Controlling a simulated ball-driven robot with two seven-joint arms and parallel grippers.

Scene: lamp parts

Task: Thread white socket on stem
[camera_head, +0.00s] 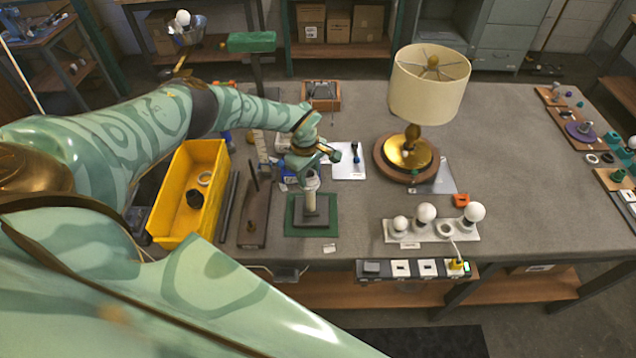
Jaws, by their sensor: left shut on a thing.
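A pale stem (310,201) stands upright on a dark square base on a green mat (327,231) near the table's front. A white socket (312,182) sits at the top of the stem, right under my left gripper (311,173). My left gripper points down and is shut on the socket. The gripper and wrist partly hide the socket. I cannot tell whether the socket touches the stem's threads or how far it is on. My right gripper is not in view.
A yellow bin (187,192) is left of the mat, with a dark board (255,207) between. Bulbs in a white holder (432,231) are at front right. The table's middle right is clear.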

